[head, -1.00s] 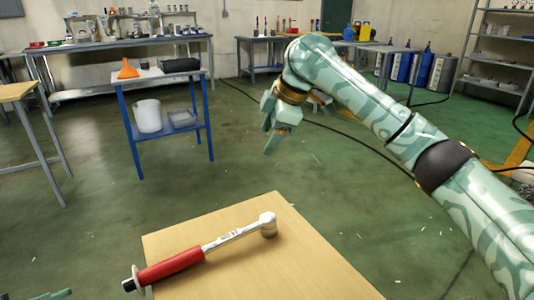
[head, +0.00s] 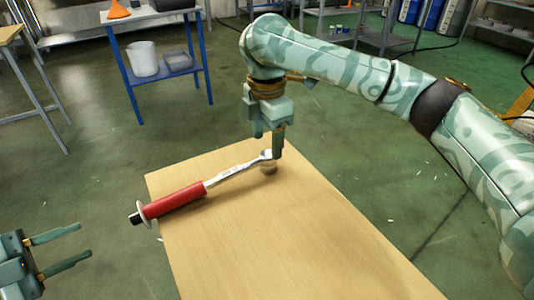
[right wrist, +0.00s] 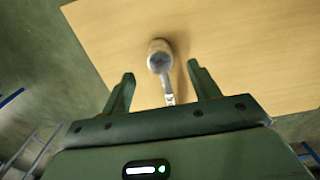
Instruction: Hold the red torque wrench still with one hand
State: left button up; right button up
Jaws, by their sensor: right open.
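The red torque wrench (head: 175,199) lies on the wooden table (head: 290,240), its red handle at the left and its end knob just past the table's left edge. Its metal head (head: 268,160) is toward the table's far edge and also shows in the right wrist view (right wrist: 160,57). My right gripper (head: 268,135) is open and points down over the head; in the right wrist view the head lies beyond and between its two fingers. My left gripper (head: 72,250) is open and empty at the lower left, apart from the handle, its fingers pointing right.
A blue-legged side table (head: 150,18) with a white bucket (head: 143,58) on its lower shelf stands behind. A wooden-topped stand (head: 10,33) is at the far left. The near part of the wooden table is bare.

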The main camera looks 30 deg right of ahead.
aim_at(267, 154)
notch_tip(267, 154, down, 6)
jog(key=shift+r, duration=0.2)
grip_shut()
jog(key=c, duration=0.7)
grip_release()
jog(key=c, duration=0.5)
pick_arm(q)
jog(key=shift+o, duration=0.8)
pick_arm(e)
grip_shut()
